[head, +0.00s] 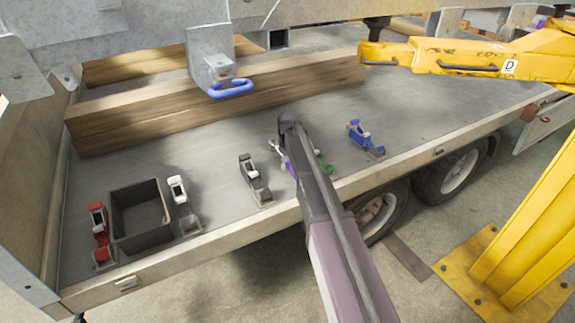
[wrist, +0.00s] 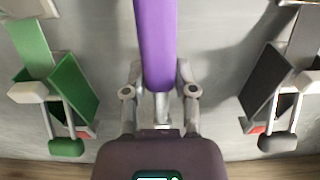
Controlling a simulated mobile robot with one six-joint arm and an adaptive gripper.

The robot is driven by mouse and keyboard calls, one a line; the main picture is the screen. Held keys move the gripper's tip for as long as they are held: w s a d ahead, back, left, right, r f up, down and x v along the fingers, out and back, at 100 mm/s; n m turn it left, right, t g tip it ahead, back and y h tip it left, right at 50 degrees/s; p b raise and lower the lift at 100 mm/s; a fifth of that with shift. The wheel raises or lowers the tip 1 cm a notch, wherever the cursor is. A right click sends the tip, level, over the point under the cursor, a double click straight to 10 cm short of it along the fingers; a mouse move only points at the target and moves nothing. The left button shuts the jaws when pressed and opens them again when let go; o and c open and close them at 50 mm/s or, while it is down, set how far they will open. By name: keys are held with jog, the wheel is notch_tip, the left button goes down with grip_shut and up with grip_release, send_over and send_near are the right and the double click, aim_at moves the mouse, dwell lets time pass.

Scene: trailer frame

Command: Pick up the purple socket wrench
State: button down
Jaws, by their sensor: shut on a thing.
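The purple socket wrench (wrist: 156,45) shows in the wrist view as a long purple bar running up to the top edge. My gripper (wrist: 160,75) has a finger on each side of it and is shut on its near end. The far end is out of the wrist view. In the head view my arm hides most of my gripper. Only a small patch of purple (head: 291,169) shows beside the arm, over the trailer bed. I cannot tell whether the wrench touches the bed.
Green (wrist: 70,88) and dark grey (wrist: 268,85) tools stand close on either side. A blue tool (head: 361,137), a white one (head: 178,190), a red one (head: 98,220) and an open dark bin (head: 118,212) stand on the bed. Timber beams (head: 215,100) lie behind; a yellow arm (head: 450,55) hangs right.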

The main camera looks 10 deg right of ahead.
jog(key=shift+r+p, duration=0.4)
jog(key=shift+r, duration=0.35)
jog(key=s+a, duration=0.1)
jog(key=s, duration=0.4)
jog(key=s+a, duration=0.1)
jog(key=s, duration=0.4)
jog(key=s+a+r+p, duration=0.1)
jog(key=s, duration=0.4)
jog(key=shift+s+a+r, duration=0.1)
jog(key=shift+s, duration=0.25)
jog(key=c, duration=1.3)
grip_release()
grip_shut()
